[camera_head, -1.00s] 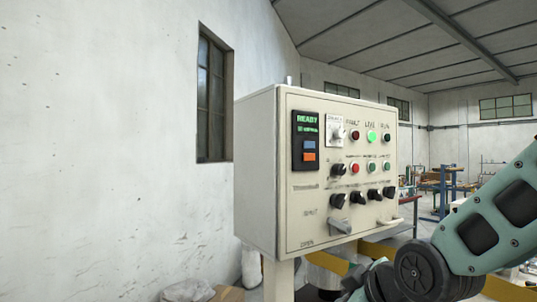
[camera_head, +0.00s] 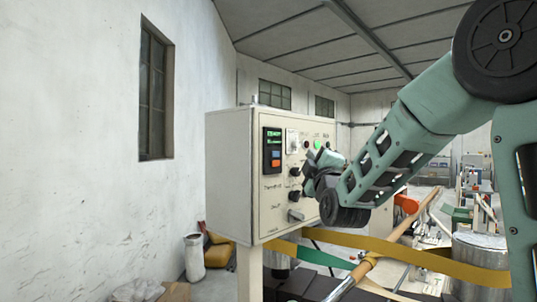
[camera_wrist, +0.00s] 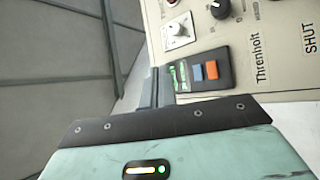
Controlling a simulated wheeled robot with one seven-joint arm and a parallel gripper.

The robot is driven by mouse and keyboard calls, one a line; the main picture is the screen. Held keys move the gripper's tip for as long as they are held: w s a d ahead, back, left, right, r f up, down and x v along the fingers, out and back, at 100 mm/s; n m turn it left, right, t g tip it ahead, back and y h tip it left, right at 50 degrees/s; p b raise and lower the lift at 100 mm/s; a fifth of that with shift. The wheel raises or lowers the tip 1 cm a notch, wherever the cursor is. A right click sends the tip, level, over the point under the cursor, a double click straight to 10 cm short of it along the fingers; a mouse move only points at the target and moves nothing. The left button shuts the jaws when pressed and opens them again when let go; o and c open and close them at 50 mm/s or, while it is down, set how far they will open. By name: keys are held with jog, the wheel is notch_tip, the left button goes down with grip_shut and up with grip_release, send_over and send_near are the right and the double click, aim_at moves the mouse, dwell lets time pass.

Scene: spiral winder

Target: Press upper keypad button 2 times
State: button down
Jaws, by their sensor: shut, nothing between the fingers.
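The keypad (camera_head: 272,150) is a black unit on the front of a cream control box, with a lit green screen above two buttons. Its upper button is blue (camera_head: 276,154) and its lower button is orange (camera_head: 276,163). In the wrist view the keypad lies sideways, with the blue button (camera_wrist: 197,73) beside the orange one (camera_wrist: 211,70). My gripper (camera_head: 309,170) is in front of the panel, right of the keypad in the head view. In the wrist view its dark shut fingers (camera_wrist: 150,88) appear beside the keypad's screen end. I cannot see contact with either button.
The control box (camera_head: 228,175) has several knobs and lamps right of the keypad, partly hidden by my arm. A handle (camera_head: 295,216) sticks out low on its front. Yellow belts (camera_head: 400,255) and a roller lie below right.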

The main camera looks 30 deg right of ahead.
aim_at(276, 154)
jog(key=shift+w, duration=0.1)
jog(key=w+a+p, duration=0.2)
jog(key=w+a, duration=0.1)
jog(key=w, duration=0.5)
dwell(0.3)
jog(key=shift+w, duration=0.2)
dwell(1.8)
jog(key=shift+w+a, duration=0.15)
jog(key=shift+w, duration=0.1)
jog(key=shift+w+a+b, duration=0.15)
jog(key=shift+w+b, duration=0.2)
jog(key=shift+w, duration=0.05)
dwell(0.6)
jog(key=shift+s, duration=0.1)
jog(key=shift+s+d+b, duration=0.25)
jog(key=shift+s+b, duration=0.3)
jog(key=shift+s, duration=0.15)
